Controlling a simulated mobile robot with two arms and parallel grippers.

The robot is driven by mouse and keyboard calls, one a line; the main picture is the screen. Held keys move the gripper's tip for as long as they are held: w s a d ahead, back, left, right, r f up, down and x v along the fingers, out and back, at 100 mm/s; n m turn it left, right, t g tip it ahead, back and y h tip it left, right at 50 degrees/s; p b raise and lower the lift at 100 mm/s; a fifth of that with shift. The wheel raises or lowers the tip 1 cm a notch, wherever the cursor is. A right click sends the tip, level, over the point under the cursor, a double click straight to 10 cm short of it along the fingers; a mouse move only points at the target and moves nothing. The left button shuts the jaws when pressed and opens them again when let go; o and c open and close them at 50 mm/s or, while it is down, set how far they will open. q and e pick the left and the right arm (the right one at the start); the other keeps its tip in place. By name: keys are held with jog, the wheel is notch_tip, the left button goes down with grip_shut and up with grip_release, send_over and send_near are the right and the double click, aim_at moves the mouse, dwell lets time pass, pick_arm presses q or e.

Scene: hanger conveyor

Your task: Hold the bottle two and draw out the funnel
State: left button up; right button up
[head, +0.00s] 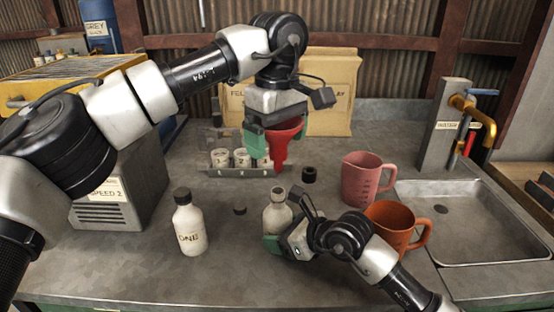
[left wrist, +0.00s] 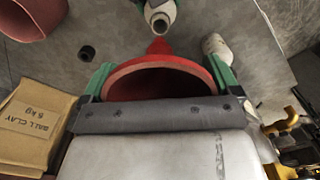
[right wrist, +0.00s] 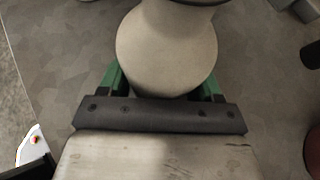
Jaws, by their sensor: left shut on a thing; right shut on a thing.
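The red funnel (head: 280,148) is in my left gripper (head: 272,135), held spout down in the air above and behind the open bottle. The left wrist view shows the funnel (left wrist: 160,75) between the green fingers (left wrist: 158,82), its spout tip apart from the bottle mouth. The open white bottle (head: 277,211) stands upright on the table. My right gripper (head: 283,243) is shut on it from the front right; the bottle body (right wrist: 165,50) fills the space between the fingers in the right wrist view. Its label is hidden.
A capped bottle labelled ONE (head: 190,225) stands to the left. A small dark cap (head: 240,209) and a dark ring-like piece (head: 309,174) lie nearby. Pink (head: 365,180) and orange (head: 398,225) jugs stand right, before the sink (head: 470,220). A rack of jars (head: 240,172) is behind.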

pick_arm(q)
jog(key=shift+r, duration=1.3)
pick_arm(e)
jog(key=o, duration=0.8)
